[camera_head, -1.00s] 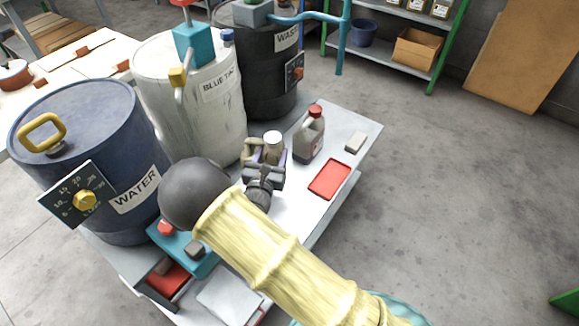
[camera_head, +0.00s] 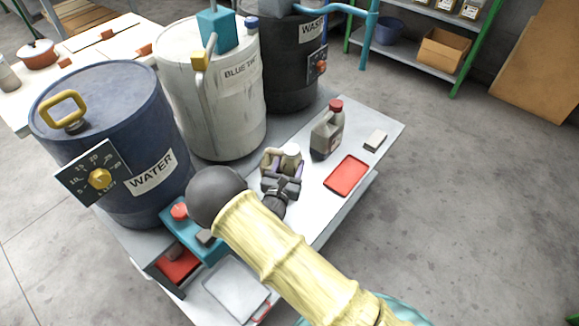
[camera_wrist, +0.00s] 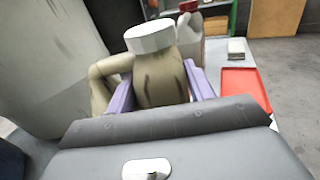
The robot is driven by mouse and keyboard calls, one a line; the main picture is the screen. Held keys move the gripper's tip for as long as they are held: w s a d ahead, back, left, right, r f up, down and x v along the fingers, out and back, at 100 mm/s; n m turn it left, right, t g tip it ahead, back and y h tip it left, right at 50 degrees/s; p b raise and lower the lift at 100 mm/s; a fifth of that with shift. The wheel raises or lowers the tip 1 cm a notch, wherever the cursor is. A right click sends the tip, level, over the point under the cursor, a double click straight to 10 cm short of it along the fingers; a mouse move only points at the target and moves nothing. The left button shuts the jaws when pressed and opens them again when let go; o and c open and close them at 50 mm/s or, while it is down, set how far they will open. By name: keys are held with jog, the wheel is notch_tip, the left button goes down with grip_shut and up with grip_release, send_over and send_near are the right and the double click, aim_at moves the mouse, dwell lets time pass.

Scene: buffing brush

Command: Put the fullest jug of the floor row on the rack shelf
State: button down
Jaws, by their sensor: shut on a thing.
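My gripper (camera_head: 281,180) is shut on a beige jug (camera_head: 270,163) with a white cap, over the grey bench top beside the white tank. In the wrist view the purple fingers lie on both sides of the jug (camera_wrist: 160,85), whose handle points left. The jug looks roughly upright; its base is hidden, so I cannot tell whether it touches the bench. Its fill level cannot be made out. A grey jug (camera_head: 326,136) with a red cap stands farther along the bench. A rack shelf (camera_head: 400,58) with green posts stands at the back; no floor row is clearly in view.
The bench (camera_head: 340,215) also holds a red tray (camera_head: 346,175) and a pale block (camera_head: 375,139). A blue WATER drum (camera_head: 100,110), white tank (camera_head: 215,110) and black WASTE drum (camera_head: 290,80) stand along its left. The rack has a blue bucket (camera_head: 388,31) and cardboard box (camera_head: 443,50). Floor right is clear.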

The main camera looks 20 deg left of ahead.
dwell(0.3)
jog(key=c, duration=0.6)
grip_release()
jog(key=shift+f, duration=0.15)
jog(key=shift+o, duration=0.2)
jog(key=s+p, duration=0.1)
jog(key=s, duration=1.1)
jog(key=shift+d, duration=0.1)
